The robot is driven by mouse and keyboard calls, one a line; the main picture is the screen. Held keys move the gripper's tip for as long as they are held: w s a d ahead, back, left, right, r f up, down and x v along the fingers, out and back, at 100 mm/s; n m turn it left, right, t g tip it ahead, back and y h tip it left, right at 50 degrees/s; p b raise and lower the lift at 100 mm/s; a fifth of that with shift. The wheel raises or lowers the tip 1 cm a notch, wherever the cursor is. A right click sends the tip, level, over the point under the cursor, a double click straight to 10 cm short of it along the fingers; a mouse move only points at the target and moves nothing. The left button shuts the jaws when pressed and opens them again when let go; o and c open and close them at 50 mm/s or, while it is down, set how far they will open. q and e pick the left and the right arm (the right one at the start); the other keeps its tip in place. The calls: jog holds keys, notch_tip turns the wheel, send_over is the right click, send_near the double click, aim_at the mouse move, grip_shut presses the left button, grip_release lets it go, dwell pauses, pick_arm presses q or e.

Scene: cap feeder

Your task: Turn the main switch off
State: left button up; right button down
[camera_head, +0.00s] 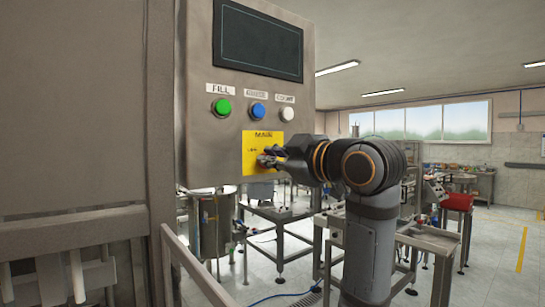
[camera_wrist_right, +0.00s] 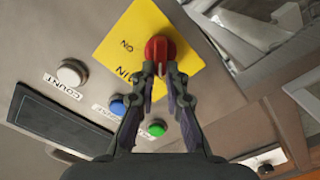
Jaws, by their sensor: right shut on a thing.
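The main switch is a red rotary knob (camera_wrist_right: 159,48) on a yellow plate (camera_wrist_right: 122,42) in the right wrist view. The word ON shows upside down on the plate, left of the knob. In the head view the yellow plate (camera_head: 262,141) marked MAIN is low on the grey control panel, and the gripper hides the knob. My right gripper (camera_wrist_right: 160,72) reaches the panel from the right, its fingertips closed on the knob's near end. It also shows in the head view (camera_head: 266,157). The knob's exact turn angle is hard to tell. My left gripper is out of view.
Above the plate are a green button (camera_head: 222,108), a blue button (camera_head: 258,111), a white button (camera_head: 286,114) and a dark screen (camera_head: 258,38). A large grey cabinet (camera_head: 75,110) stands at the left. A metal pot (camera_head: 215,225) and tables stand behind and below the panel.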

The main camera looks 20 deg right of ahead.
dwell(0.5)
jog(key=c, duration=1.4)
grip_release()
jog(key=shift+s, duration=0.15)
jog(key=v, duration=1.1)
jog(key=shift+s+d, duration=0.1)
jog(key=shift+s, duration=0.3)
